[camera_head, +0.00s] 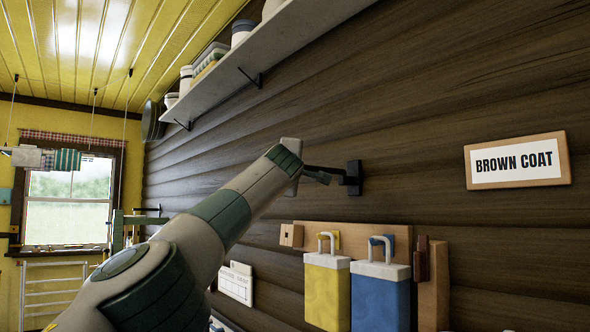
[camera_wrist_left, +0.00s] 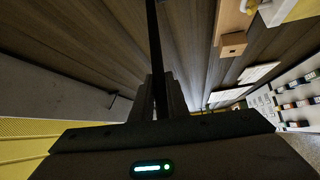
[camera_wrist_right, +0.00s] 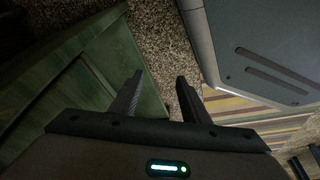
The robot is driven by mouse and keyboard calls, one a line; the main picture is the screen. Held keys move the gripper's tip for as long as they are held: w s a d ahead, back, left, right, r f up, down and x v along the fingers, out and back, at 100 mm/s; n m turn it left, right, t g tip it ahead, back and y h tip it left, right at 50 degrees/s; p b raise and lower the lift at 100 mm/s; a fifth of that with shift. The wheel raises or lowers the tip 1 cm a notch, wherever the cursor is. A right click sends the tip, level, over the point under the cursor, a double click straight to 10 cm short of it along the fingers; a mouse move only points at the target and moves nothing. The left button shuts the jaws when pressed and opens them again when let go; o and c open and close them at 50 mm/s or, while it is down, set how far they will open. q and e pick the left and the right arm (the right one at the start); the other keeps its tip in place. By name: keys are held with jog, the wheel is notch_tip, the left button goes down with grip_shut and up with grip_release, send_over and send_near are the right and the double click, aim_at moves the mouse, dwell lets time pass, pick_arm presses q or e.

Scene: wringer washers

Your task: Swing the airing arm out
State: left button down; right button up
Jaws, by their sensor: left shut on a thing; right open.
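The airing arm (camera_head: 328,170) is a thin dark bar on a black wall bracket (camera_head: 353,178) on the brown plank wall. It stands out from the bracket toward my left wrist. In the left wrist view the dark bar (camera_wrist_left: 153,35) runs up from between the fingers of my left gripper (camera_wrist_left: 160,88), which is shut on it. In the head view my own wrist hides most of that gripper and the far part of the bar. My right gripper (camera_wrist_right: 158,88) is open and empty, low over a speckled floor, and is out of the head view.
A shelf (camera_head: 275,45) with containers runs above. A green wooden piece (camera_wrist_right: 90,90) stands left of my right gripper.

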pick_arm(q)
jog(key=shift+d+f, duration=0.1)
jog(key=shift+f, duration=0.1)
jog(key=c, duration=1.7)
grip_release()
jog(key=shift+c, duration=0.2)
jog(key=shift+s+d+r, duration=0.1)
jog(key=shift+s+r, duration=0.05)
jog(key=shift+b, duration=0.3)
